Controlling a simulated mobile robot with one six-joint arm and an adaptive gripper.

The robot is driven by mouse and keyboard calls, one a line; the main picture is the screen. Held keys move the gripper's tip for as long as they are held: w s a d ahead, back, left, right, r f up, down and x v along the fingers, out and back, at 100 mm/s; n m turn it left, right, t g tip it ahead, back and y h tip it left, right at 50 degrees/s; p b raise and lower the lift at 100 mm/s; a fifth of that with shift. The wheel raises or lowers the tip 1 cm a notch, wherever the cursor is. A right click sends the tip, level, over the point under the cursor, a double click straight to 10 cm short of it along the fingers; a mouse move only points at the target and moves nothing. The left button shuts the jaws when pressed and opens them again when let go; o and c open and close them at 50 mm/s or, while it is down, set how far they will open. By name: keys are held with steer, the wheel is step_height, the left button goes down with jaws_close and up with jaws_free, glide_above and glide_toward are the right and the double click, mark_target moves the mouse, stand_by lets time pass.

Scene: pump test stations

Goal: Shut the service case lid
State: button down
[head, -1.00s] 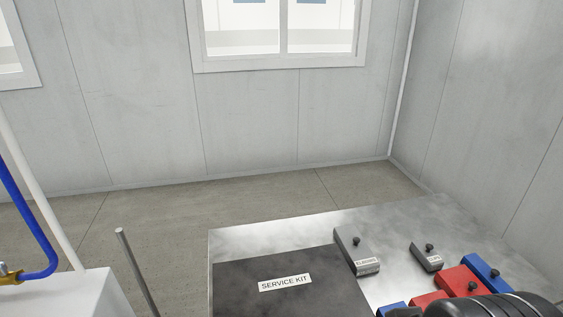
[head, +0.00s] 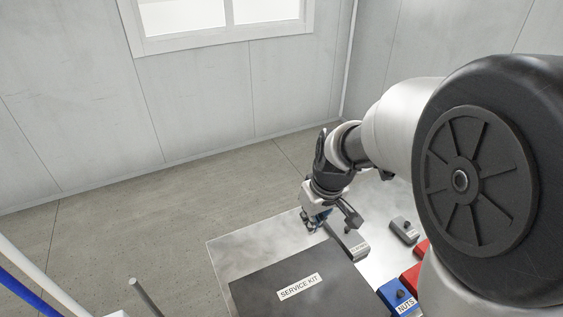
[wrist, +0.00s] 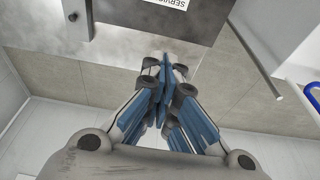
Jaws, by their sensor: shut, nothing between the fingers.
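The service case shows its dark lid (head: 290,270) with a white SERVICE KIT label, on the metal table. The lid looks flat and near level; its near part runs off the bottom of the head view, so I cannot tell whether it is fully shut. The lid's edge also shows at the top of the wrist view (wrist: 185,22), label upside down. My gripper (head: 316,224) is past the lid's far edge, above the table's far part. In the wrist view, its blue-padded fingers (wrist: 163,70) are together and empty, appearing apart from the lid.
A grey knobbed block (head: 347,241) stands close to the lid's far right corner, beside my gripper. Another grey block (head: 404,231), a blue NUTS box (head: 397,297) and a red box (head: 412,277) lie to the right. A grey rod (head: 147,297) stands left of the table.

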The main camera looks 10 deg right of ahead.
steer(key=s+d+b+x, duration=0.1)
steer(key=s+x, duration=0.1)
steer(key=x, duration=1)
steer(key=shift+s+f+b, duration=0.3)
steer(key=shift+s+f, duration=0.05)
steer(key=shift+f, duration=0.25)
steer(key=shift+s+d+f, duration=0.1)
steer(key=shift+f, duration=0.05)
